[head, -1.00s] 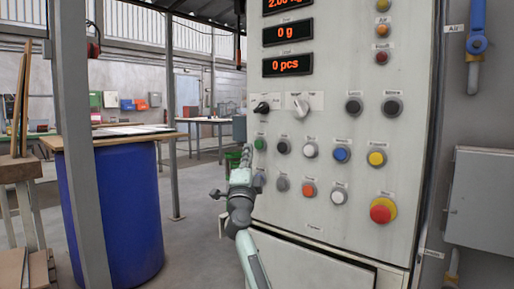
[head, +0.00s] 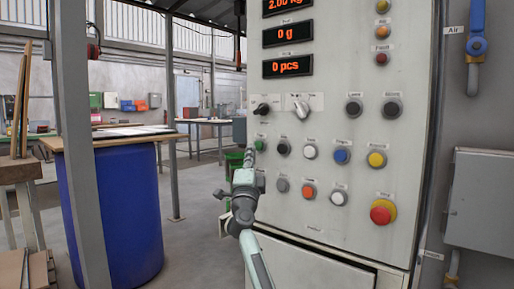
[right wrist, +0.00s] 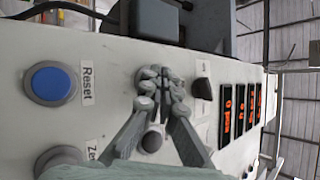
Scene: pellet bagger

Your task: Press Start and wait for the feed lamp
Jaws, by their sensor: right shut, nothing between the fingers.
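The control panel (head: 330,225) fills the right half of the head view. The green button (head: 260,144) is at the left of its upper button row; I take it for Start, but its label is too small to read. My right gripper (head: 249,157) is shut and empty, its fingertips at the panel's left side close to the green button. I cannot tell whether they touch it. In the right wrist view the closed fingers (right wrist: 165,76) point at the panel and hide what lies behind them. Amber (head: 383,32) and red (head: 381,58) lamps sit at the upper right; neither label reads clearly.
Displays (head: 288,67) read 0 pcs and 0 g. A dark button (head: 283,147) and selector knobs (head: 262,108) are near the gripper. A red mushroom button (head: 382,211) is lower right. A blue Reset button (right wrist: 52,83) shows in the wrist view. A blue barrel (head: 115,215) stands left.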

